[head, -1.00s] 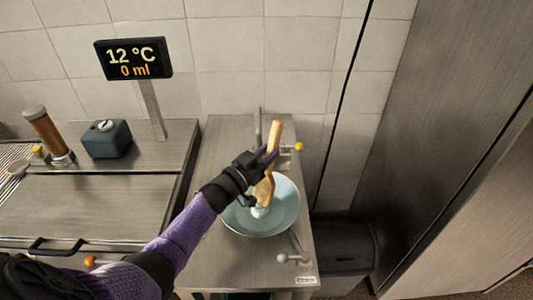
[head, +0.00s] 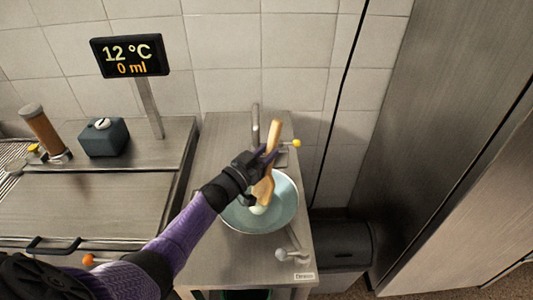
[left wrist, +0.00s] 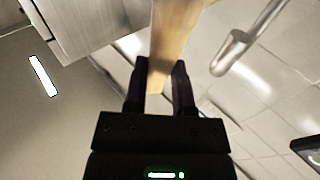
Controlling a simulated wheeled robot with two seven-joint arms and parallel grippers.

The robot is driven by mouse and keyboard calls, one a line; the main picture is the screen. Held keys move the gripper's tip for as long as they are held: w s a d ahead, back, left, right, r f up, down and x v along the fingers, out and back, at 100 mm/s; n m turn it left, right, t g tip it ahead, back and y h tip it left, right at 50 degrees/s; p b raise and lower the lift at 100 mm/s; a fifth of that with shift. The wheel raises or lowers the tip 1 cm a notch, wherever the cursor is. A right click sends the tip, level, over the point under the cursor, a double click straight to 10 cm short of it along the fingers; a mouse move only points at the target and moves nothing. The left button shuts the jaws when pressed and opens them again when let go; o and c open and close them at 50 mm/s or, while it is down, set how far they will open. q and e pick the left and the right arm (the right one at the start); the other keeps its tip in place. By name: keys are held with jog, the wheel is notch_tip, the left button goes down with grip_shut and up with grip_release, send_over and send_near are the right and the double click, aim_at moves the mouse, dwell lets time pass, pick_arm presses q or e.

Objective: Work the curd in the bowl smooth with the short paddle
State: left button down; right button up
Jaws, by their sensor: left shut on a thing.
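The pale blue-green bowl (head: 286,205) sits on the steel counter in the head view. In the left wrist view the paddle (left wrist: 176,35) runs up from between the fingers (left wrist: 160,85). My right gripper is not in view.
A faucet (head: 255,125) and a yellow-knobbed lever (head: 296,143) stand behind the bowl. A grey-knobbed lever (head: 285,254) is at front right. A display (head: 130,57) reads 12 °C and 0 ml. A dark box (head: 104,140) stands at left.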

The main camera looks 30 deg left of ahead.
pick_arm(q)
jog(key=shift+w+a+f+b, duration=0.15)
jog(key=shift+a+b, duration=0.15)
jog(key=shift+a, duration=0.35)
jog(key=shift+r+p, duration=0.4)
notch_tip(320, 180, up, 8)
jog(key=p, duration=0.8)
jog(key=shift+r, duration=0.2)
